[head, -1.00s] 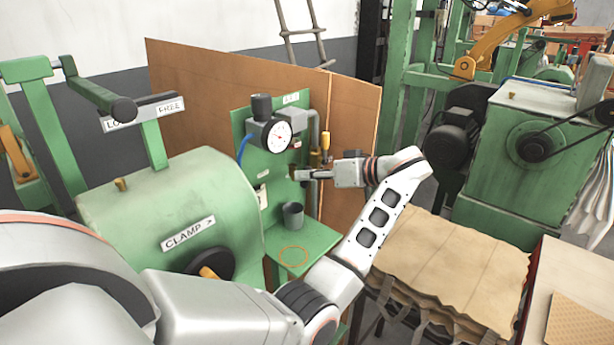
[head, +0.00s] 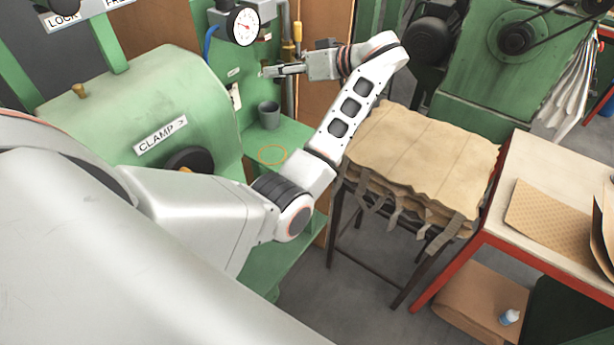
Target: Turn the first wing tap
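The green panel (head: 231,76) with a round white gauge (head: 243,26) stands left of centre in the head view. No wing tap shows clearly; the fingers cover part of the panel. A yellow-handled fitting (head: 297,32) stands above the gripper by the pipe. My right gripper is not in view.
A green shelf (head: 296,133) with an orange ring mark (head: 272,154) lies below the panel. The green drum marked CLAMP (head: 120,115) is at left. A stack of brown sheets (head: 425,150) and a red-edged table (head: 535,165) are at right.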

